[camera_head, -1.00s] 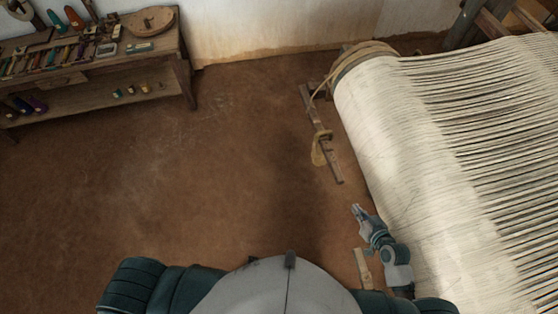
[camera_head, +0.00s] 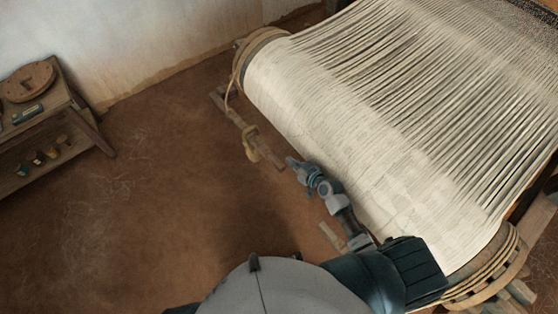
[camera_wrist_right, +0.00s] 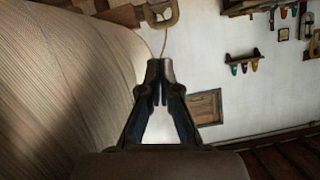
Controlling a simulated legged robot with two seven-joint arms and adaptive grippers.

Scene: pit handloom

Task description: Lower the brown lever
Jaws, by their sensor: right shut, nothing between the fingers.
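A brown wooden bar (camera_head: 239,123), which looks like the lever, lies slantwise beside the far end of the loom's cloth roll. A yellowish loop (camera_head: 250,143) hangs on it and a cord runs up to the roll. My right gripper (camera_head: 292,162) is close to the bar's near end, beside the white cloth; I cannot tell the exact gap. In the right wrist view its fingers (camera_wrist_right: 160,72) are together and empty, with the yellow loop (camera_wrist_right: 160,14) beyond the tips. My left gripper is not in view.
The loom's white warp and cloth (camera_head: 345,130) fill the right side. A second, roped roll end (camera_head: 485,275) is at the lower right. Another short wooden piece (camera_head: 331,236) is beside my right forearm. A shelf table (camera_head: 85,125) stands at left. The brown floor (camera_head: 150,200) between is clear.

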